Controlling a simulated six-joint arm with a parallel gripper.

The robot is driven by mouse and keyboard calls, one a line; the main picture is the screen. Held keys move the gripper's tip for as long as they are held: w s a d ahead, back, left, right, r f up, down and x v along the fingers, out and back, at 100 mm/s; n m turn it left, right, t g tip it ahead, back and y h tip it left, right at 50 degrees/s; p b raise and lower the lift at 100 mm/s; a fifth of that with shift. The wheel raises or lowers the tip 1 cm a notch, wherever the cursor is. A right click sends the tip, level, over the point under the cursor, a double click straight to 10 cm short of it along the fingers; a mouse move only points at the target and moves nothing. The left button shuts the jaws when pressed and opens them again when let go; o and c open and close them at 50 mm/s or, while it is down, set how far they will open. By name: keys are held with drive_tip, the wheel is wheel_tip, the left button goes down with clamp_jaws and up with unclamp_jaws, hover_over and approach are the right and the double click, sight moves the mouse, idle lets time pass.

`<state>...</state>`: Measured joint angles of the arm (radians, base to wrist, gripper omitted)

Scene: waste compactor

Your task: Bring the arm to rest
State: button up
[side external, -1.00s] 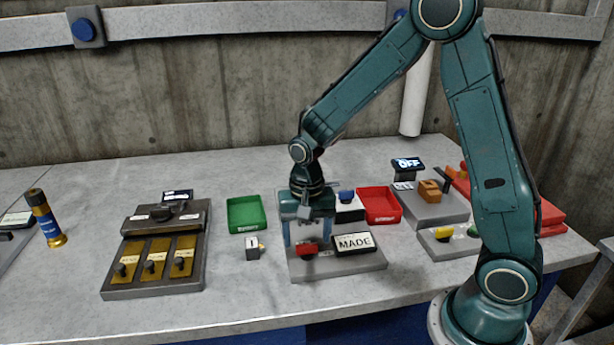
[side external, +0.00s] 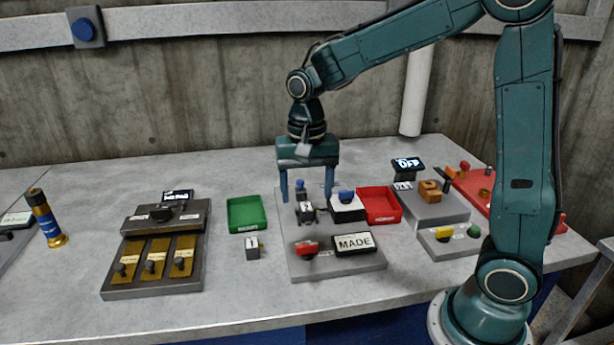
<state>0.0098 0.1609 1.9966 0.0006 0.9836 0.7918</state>
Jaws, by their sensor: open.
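My gripper (side external: 307,194) points straight down over the back of a grey panel (side external: 310,267) near the middle of the table. Its two blue fingers are spread apart, and nothing shows held between them. Small dark and blue parts on the panel (side external: 305,211) show between and below the fingers; I cannot tell whether the fingertips touch anything. My arm reaches in from the right, bent high above the table.
The panel carries a red switch (side external: 307,248) and a "MADE" sign (side external: 354,243). A green tray (side external: 246,214) lies left, a red tray (side external: 380,205) right. A box with brass plates (side external: 153,267) stands further left. The front table strip is clear.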

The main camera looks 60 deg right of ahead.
drive_tip(key=shift+r, duration=0.1)
drive_tip(key=s+r+n+t, duration=0.2)
drive_tip(key=s+r+n, duration=0.1)
drive_tip(key=s, duration=0.6)
drive_tip(key=s+r+n+t, duration=0.3)
drive_tip(key=s+n, duration=0.3)
drive_tip(key=s, duration=0.3)
drive_tip(key=shift+s+a+r+t, duration=0.2)
drive_tip(key=shift+s+r+t, duration=0.1)
drive_tip(key=shift+r, duration=0.4)
drive_tip(key=shift+c, duration=0.5)
